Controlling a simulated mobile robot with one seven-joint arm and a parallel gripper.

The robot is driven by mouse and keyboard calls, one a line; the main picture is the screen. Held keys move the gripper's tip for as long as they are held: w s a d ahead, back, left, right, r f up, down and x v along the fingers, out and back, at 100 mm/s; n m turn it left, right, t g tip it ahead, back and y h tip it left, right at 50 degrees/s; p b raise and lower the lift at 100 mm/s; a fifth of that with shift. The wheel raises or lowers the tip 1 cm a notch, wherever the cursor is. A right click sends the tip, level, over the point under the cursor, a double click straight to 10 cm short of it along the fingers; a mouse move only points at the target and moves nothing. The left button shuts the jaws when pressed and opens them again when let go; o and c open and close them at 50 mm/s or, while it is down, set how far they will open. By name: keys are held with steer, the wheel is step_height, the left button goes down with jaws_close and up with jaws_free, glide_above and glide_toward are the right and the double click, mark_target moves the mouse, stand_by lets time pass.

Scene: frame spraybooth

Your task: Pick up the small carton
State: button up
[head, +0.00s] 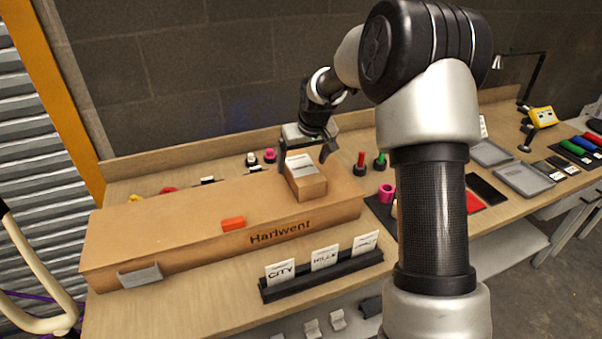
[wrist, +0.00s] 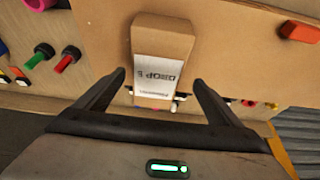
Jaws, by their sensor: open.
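The small carton (head: 306,184) is a brown box with a white label, standing on top of a long brown box marked Hartwent (head: 150,225), near its right end. In the wrist view the small carton (wrist: 163,38) lies ahead of the fingertips, between their lines, with its printed label facing my gripper. My gripper (head: 308,155) is open at the carton's far end; it also shows in the wrist view (wrist: 158,78). Both fingers appear clear of the carton in the wrist view, and nothing is held.
An orange block (head: 233,224) lies on the long box, left of the carton. A grey piece (head: 140,275) sits at the box's front left edge. A black card rack (head: 322,275) stands in front. Red and green pegs (head: 361,160) stand to the right. The wall is behind.

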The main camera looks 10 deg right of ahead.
mark_target(302, 166)
steer(key=shift+w+d+p+x, duration=0.1)
steer(key=shift+w+p+x, duration=0.1)
steer(key=shift+x, duration=1.3)
steer(key=shift+w+d+p+x, duration=0.1)
steer(key=shift+p+x, duration=0.05)
steer(key=shift+x, duration=1.3)
steer(key=shift+r, duration=0.2)
steer(key=c, duration=1.5)
